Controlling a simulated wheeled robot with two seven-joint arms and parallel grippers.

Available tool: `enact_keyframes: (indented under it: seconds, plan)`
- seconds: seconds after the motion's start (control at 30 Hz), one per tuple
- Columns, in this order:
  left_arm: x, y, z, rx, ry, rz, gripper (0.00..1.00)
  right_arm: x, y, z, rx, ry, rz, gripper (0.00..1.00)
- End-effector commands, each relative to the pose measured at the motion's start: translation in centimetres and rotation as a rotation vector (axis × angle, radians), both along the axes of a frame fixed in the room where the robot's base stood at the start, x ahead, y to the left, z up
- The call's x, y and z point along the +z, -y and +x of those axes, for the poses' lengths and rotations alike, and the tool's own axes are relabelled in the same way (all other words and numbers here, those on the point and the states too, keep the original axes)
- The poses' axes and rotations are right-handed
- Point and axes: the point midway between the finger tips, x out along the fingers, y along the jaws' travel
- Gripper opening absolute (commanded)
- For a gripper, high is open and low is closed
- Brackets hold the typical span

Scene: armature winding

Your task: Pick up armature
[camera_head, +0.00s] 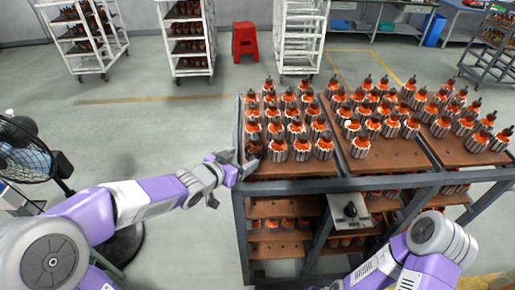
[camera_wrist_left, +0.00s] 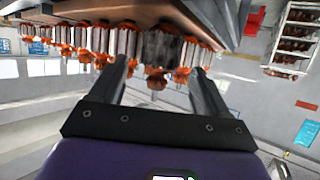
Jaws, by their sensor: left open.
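Armatures with orange windings, light ribbed cores and dark shafts stand upright in rows on brown boards on top of a rack (camera_head: 342,185). My left gripper (camera_head: 243,167) is at the rack's front left corner, close to the nearest armature (camera_head: 253,149), which it partly hides. In the left wrist view, the picture is upside down and the open fingers (camera_wrist_left: 160,58) point toward the row. A darker armature (camera_wrist_left: 161,47) appears between them; contact cannot be told. My right arm (camera_head: 430,245) shows at lower right, its gripper out of view.
The rack's dark metal rim (camera_head: 300,187) runs beside my left gripper. Lower shelves (camera_head: 278,208) hold more armatures. A fan (camera_head: 28,160) stands at the left. A red stool (camera_head: 245,40) and white trolleys (camera_head: 188,35) stand behind.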

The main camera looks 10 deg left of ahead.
Motion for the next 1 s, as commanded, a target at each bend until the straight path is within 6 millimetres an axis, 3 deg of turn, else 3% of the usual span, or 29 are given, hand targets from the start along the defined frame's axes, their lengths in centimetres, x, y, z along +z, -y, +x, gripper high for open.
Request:
enact_keyframes:
  seconds: [0.4,0.7,1.0]
  plan:
    - [-2.3,1.8,5.0,-0.003,-0.001,-0.005,0.76,-2.7,0.0,0.0,0.0,0.0,0.0,0.39]
    - [-2.3,1.8,5.3,-0.001,-0.001,-0.003,0.76,-2.7,0.0,0.0,0.0,0.0,0.0,0.39]
    - [-2.3,1.8,5.3,0.0,-0.002,-0.004,0.3,-2.7,0.0,0.0,0.0,0.0,0.0,0.39]
